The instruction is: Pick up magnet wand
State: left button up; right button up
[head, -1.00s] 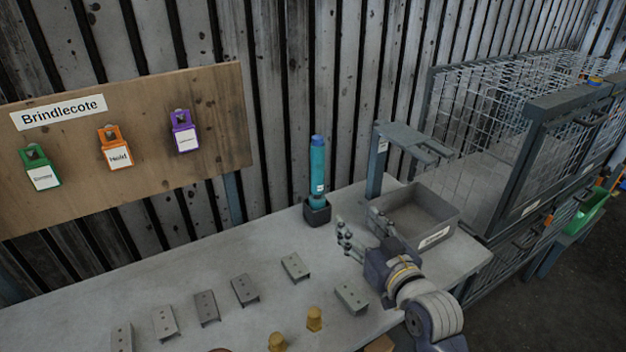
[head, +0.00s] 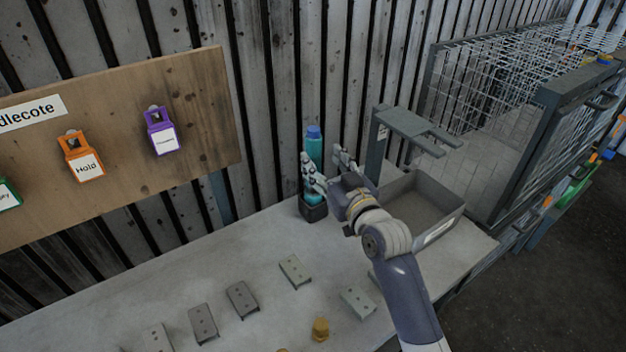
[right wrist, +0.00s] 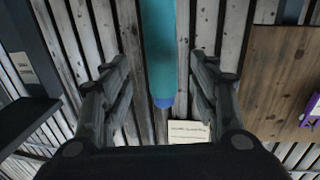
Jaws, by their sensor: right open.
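The magnet wand (head: 314,148) is a teal cylinder with a blue cap, standing upright in a small black holder (head: 313,209) at the back of the bench. My right gripper (head: 325,163) is open at the wand, and its fingers partly cover the wand's middle in the head view. In the right wrist view the wand (right wrist: 158,45) shows between the two open fingers (right wrist: 161,65), with clear gaps on both sides. The holder is not seen in that view. My left gripper is not in view.
A grey bin (head: 449,215) and a post with a forked bracket (head: 415,126) stand right of the wand. A wire cage (head: 480,130) is beyond. Several metal brackets (head: 242,299) and a brass piece (head: 320,329) lie on the bench (head: 255,255). A tag board (head: 205,120) is at left.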

aim_at(317, 153)
jog(key=shift+w+a+r, duration=0.1)
jog(key=shift+w+a, duration=0.05)
jog(key=shift+w, duration=0.15)
jog(key=p+x, duration=0.1)
jog(key=x, duration=0.2)
jog(key=shift+w+a+r+p, duration=0.15)
jog(key=shift+w+a+p, duration=0.1)
jog(key=shift+p, duration=0.1)
jog(key=shift+w+a, duration=0.15)
jog(key=shift+w, duration=0.3)
jog(key=shift+c, duration=0.4)
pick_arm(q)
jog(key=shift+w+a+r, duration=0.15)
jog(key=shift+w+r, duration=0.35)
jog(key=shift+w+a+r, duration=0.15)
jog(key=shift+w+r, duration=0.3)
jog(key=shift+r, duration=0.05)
pick_arm(e)
grip_shut()
